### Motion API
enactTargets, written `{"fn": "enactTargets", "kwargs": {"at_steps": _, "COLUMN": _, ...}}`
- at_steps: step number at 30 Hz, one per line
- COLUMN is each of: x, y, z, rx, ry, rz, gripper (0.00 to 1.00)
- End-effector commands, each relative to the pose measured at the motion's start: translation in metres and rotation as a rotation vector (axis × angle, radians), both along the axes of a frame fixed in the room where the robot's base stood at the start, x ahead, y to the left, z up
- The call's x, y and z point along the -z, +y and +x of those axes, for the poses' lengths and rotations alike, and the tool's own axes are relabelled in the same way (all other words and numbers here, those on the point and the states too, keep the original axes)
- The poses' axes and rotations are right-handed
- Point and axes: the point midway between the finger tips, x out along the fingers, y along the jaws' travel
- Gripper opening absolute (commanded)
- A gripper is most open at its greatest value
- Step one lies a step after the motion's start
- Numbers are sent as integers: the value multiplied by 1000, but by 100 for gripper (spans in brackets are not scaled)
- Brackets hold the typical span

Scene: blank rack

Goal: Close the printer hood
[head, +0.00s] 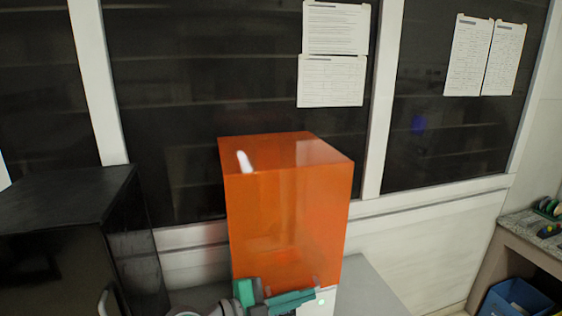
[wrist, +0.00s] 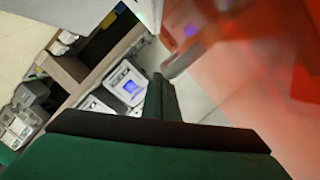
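The printer's orange hood (head: 285,215) is a tall glossy box, upright in the middle of the head view. Part of the printer's white base (head: 326,299), with a small green light, shows below its right side. My gripper and arm cover much of the hood's lower edge, so I cannot tell whether it is fully seated. My gripper (head: 291,300), with green fingers, is low in front of the hood near that edge; contact is unclear. In the wrist view the orange hood (wrist: 275,85) fills the right, close and blurred, beside the green fingers (wrist: 160,98). Finger opening is unclear.
A black cabinet (head: 60,225) stands to the left of the hood. The grey bench top (head: 372,288) is bare on the right. A side counter (head: 535,232) with a blue bin (head: 515,298) below is at far right. Dark glass panels stand behind.

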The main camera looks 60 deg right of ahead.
Motion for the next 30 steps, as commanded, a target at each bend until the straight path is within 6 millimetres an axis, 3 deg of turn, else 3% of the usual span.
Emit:
{"fn": "enactTargets", "kwargs": {"at_steps": 5, "x": 9, "y": -7, "z": 4, "rx": -8, "ry": 4, "rz": 16, "gripper": 0}}
{"fn": "enactTargets", "kwargs": {"at_steps": 19, "x": 7, "y": -3, "z": 1, "rx": -4, "ry": 5, "rz": 17, "gripper": 0}}
{"fn": "enactTargets", "kwargs": {"at_steps": 27, "x": -21, "y": 27, "z": -15, "rx": 3, "ry": 0, "rz": -2, "gripper": 0}}
{"fn": "enactTargets", "kwargs": {"at_steps": 30, "x": -24, "y": 45, "z": 2, "rx": -5, "ry": 3, "rz": -1, "gripper": 0}}
